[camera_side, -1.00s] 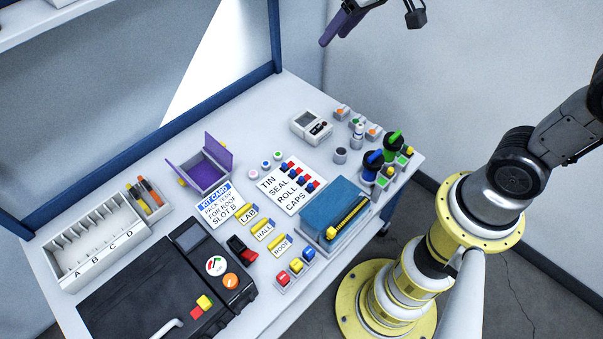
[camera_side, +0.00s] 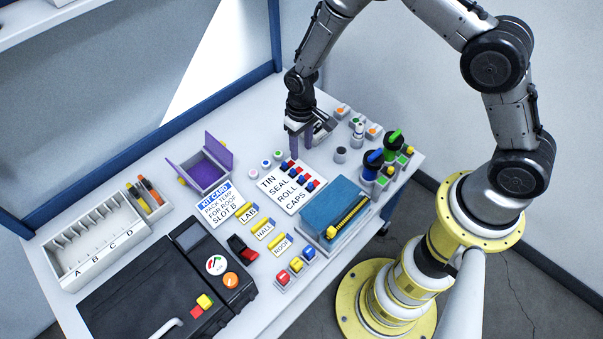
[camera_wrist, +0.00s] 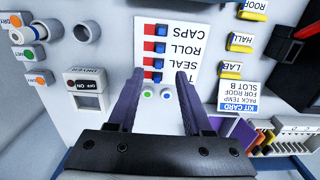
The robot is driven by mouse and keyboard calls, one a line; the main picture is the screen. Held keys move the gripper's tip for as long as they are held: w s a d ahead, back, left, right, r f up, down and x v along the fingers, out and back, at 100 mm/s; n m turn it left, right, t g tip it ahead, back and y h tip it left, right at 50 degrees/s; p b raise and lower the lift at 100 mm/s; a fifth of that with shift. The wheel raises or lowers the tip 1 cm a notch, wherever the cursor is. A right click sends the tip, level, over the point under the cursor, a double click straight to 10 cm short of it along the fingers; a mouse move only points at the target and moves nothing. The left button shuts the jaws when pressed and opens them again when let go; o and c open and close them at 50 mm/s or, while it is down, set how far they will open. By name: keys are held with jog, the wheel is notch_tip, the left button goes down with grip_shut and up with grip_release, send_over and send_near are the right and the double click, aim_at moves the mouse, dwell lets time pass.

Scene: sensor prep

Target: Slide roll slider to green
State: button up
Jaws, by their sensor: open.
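The slider board (camera_side: 272,199) is a white panel labelled TIN, SEAL, ROLL and CAPS, with one slider per row. The roll slider (camera_side: 304,179) is in the third row; it also shows in the wrist view (camera_wrist: 160,46). Its blue knob sits at the end near the word ROLL, with red showing on the far side. No green shows on it. My gripper (camera_side: 301,150) is open and empty, pointing down over the board's back edge by the TIN row. In the wrist view its purple fingers (camera_wrist: 160,75) stand apart on either side of the slider column.
Small round buttons (camera_side: 266,165) lie left of the gripper. Blue and green-handled tools (camera_side: 385,152) stand at right.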

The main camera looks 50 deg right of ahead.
aim_at(301, 177)
notch_tip(301, 177, down, 13)
jog(key=shift+r, duration=0.2)
dwell(0.3)
grip_shut()
dwell(1.3)
